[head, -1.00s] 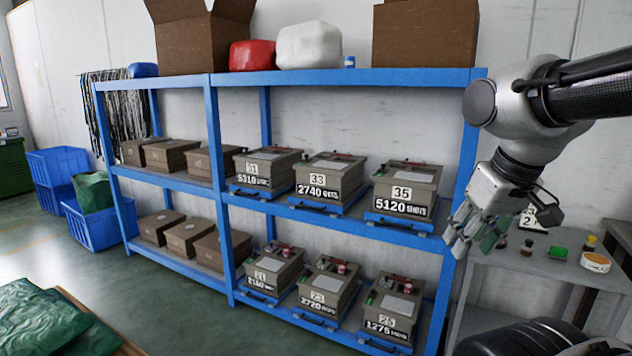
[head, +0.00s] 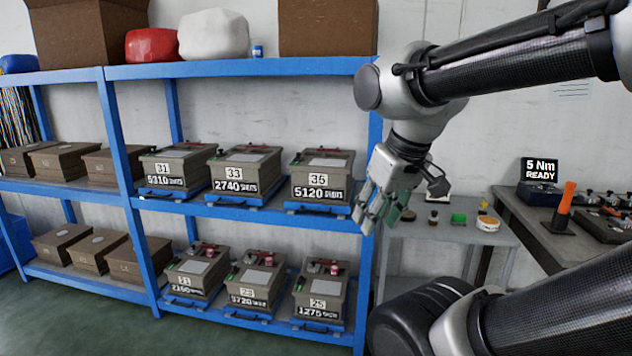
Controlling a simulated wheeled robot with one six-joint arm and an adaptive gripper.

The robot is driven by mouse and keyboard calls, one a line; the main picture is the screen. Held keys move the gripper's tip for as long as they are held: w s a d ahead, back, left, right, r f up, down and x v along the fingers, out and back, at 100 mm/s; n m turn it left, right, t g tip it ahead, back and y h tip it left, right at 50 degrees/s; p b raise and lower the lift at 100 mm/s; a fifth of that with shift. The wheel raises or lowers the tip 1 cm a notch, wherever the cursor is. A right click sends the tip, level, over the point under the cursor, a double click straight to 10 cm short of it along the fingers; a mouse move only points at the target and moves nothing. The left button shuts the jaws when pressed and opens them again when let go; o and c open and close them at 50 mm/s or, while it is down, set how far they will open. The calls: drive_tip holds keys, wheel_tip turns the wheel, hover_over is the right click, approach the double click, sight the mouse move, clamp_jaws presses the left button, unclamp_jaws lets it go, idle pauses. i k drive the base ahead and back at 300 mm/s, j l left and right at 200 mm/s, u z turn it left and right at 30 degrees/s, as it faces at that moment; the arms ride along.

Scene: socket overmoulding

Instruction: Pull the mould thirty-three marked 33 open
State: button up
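The mould marked 33 (head: 234,171) is a grey-brown box with a "2740" shots label. It sits on a blue pull-out tray (head: 236,199) in the middle of the upper shelf, between moulds 31 (head: 172,169) and 35 (head: 321,172). Its tray looks level with its neighbours' trays. My gripper (head: 373,219) hangs pointing down to the right of mould 35, in front of the rack's right post, apart from mould 33. Its fingers look spread with nothing between them.
The blue rack (head: 240,69) has a lower row with moulds marked 23 (head: 254,284) and 25 (head: 318,289). A small grey table (head: 450,233) with jars and a green block stands right. A bench with a "5 Nm READY" display (head: 539,170) is further right. Floor before the rack is clear.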

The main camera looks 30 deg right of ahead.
sight(248, 175)
drive_tip(key=i+u, duration=0.4)
drive_tip(key=i, duration=0.45)
